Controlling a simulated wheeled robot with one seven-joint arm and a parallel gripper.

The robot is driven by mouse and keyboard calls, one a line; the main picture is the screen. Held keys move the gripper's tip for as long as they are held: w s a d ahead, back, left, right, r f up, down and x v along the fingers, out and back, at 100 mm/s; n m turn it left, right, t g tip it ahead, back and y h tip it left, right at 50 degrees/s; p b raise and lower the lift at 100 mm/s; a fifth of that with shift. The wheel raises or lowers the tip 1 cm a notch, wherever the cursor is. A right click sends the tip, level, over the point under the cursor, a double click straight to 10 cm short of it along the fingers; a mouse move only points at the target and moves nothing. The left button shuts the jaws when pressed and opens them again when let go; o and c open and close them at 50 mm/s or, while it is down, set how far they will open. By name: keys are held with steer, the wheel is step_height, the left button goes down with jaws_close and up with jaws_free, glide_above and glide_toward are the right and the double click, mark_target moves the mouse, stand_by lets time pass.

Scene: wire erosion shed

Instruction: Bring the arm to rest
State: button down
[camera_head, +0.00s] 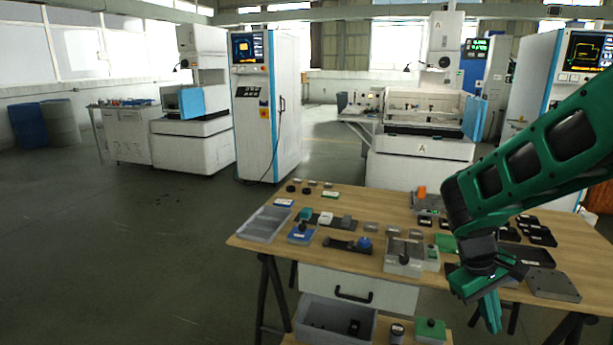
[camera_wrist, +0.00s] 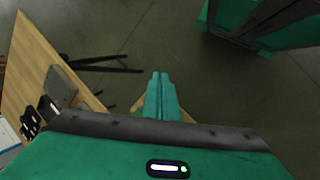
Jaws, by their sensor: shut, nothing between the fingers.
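My green and black arm reaches in from the right in the head view, bent downward at the wrist. My gripper (camera_head: 491,311) points down in front of the near edge of the wooden table (camera_head: 341,268). In the wrist view the two green fingers of my gripper (camera_wrist: 160,76) lie side by side, shut with nothing between them. Dark floor (camera_wrist: 150,30) shows past the fingertips. My forearm hides part of the table's right side in the head view.
The table bears a grey tray (camera_head: 264,225), a grey plate (camera_head: 552,285) and several small parts. A drawer (camera_head: 359,289) and a lower shelf with a grey bin (camera_head: 335,320) are underneath. Machines stand behind.

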steer(key=s+r+m+y, duration=0.2)
steer(key=s+r+m, duration=0.1)
steer(key=s, duration=0.6)
steer(key=s+d+r+m+t+y, duration=0.1)
steer(key=s+r+m, duration=0.3)
steer(key=s, duration=0.5)
steer(key=shift+s+d+m+y, duration=0.25)
steer(key=shift+s+m+y, duration=0.15)
steer(key=shift+m+y, duration=0.5)
